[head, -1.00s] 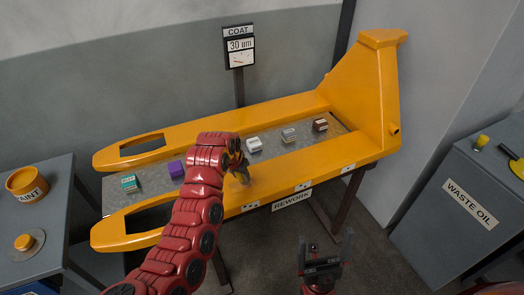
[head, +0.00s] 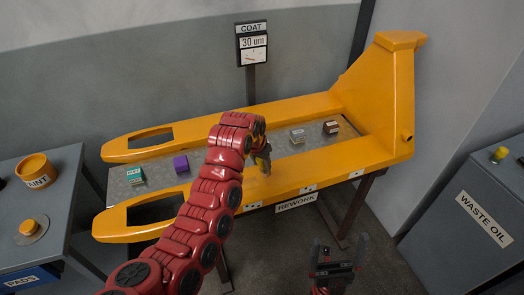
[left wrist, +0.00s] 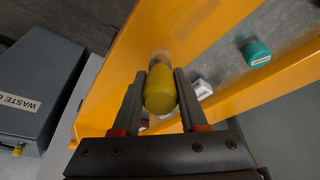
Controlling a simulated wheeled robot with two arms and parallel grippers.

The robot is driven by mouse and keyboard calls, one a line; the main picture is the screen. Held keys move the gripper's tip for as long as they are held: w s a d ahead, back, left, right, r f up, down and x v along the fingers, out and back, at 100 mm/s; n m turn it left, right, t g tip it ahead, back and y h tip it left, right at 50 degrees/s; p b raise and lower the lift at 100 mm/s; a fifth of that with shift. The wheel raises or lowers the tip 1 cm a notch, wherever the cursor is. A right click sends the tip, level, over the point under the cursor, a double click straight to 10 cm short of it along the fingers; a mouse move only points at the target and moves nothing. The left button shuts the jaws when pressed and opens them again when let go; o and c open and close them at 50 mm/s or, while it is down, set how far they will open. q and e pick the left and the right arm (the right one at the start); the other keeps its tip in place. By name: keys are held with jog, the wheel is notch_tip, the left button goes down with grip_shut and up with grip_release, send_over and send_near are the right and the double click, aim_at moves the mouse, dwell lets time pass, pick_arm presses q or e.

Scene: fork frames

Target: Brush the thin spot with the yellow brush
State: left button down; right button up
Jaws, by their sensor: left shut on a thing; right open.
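My left gripper (head: 262,164) is over the near beam of the yellow fork frame (head: 330,172). In the left wrist view, the left gripper (left wrist: 160,76) is shut on the rounded yellow handle of the yellow brush (left wrist: 160,94). The brush's far end points at the beam, with a pale, blurred patch around it. I cannot tell bristles from thin spot there, nor whether the brush touches the beam. My right gripper (head: 340,252) is open and empty, low in front of the frame.
A COAT 30 um gauge (head: 252,43) stands behind. A paint pot (head: 36,171) is on the left bench; a WASTE OIL cabinet (head: 470,220) is at right.

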pick_arm(q)
notch_tip(320, 180, up, 3)
jog(key=shift+d+r, duration=0.1)
jog(key=shift+d, duration=0.05)
jog(key=shift+r, duration=0.7)
dwell(0.3)
